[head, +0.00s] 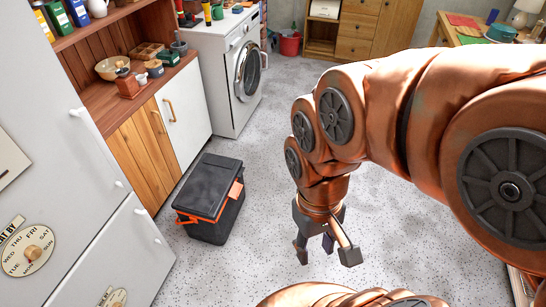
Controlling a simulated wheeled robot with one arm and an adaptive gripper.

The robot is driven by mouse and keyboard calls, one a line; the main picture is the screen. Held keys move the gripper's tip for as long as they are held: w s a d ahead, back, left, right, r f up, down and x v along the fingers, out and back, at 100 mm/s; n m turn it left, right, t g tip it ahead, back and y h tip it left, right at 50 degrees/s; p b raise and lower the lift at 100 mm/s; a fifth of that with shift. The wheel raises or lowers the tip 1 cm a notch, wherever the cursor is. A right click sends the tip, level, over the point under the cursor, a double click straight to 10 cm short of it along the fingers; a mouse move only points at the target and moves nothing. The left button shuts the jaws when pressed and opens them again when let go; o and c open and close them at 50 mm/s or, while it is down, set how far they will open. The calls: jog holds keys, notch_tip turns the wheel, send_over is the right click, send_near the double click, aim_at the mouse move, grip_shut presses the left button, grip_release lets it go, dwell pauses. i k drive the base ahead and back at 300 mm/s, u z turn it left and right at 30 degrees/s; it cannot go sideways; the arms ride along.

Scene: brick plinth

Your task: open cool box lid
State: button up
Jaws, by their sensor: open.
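The cool box (213,221) stands on the speckled floor in front of the wooden cupboard, left of the picture's middle. It is black with an orange band and an orange latch (236,189) on its right side. Its dark lid (208,181) lies flat and shut on top. My gripper (328,254) hangs to the right of the cool box, fingers pointing down and spread apart. It is open, empty and clear of the box. The far and left sides of the box are partly out of sight.
A wooden cupboard (144,152) with a white door stands behind the box, and a white washing machine (229,85) stands beyond it. The floor (262,215) between box and gripper is clear.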

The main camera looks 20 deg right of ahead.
aim_at(204, 193)
jog(key=z, duration=0.15)
jog(key=i, duration=1.2)
jog(key=u, duration=0.75)
